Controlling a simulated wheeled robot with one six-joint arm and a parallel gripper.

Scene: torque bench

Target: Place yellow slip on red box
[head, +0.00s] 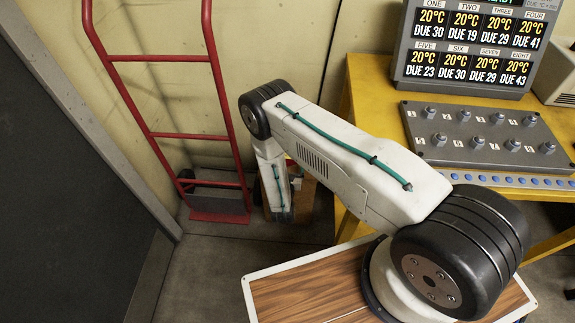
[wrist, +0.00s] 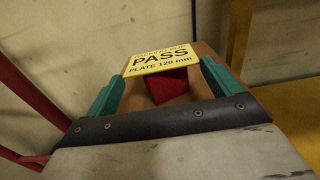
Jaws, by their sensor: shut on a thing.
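The yellow slip (wrist: 163,58), printed PASS and PLATE 120 mm, spans the space between the teal fingers of my gripper (wrist: 161,72) in the wrist view. My gripper is shut on it. The red box (wrist: 168,86) shows just beneath the slip, between the fingers, partly covered by the slip. I cannot tell whether slip and box touch. In the head view my arm reaches down towards a brown box-like thing (head: 305,198) on the floor; the slip cannot be made out there.
A brown surface (wrist: 285,108) lies around and under the red box. A red hand truck (head: 222,217) stands against the wall to the left. A yellow bench (head: 370,85) with a bolted plate (head: 475,138) and a display (head: 470,45) stands at right.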

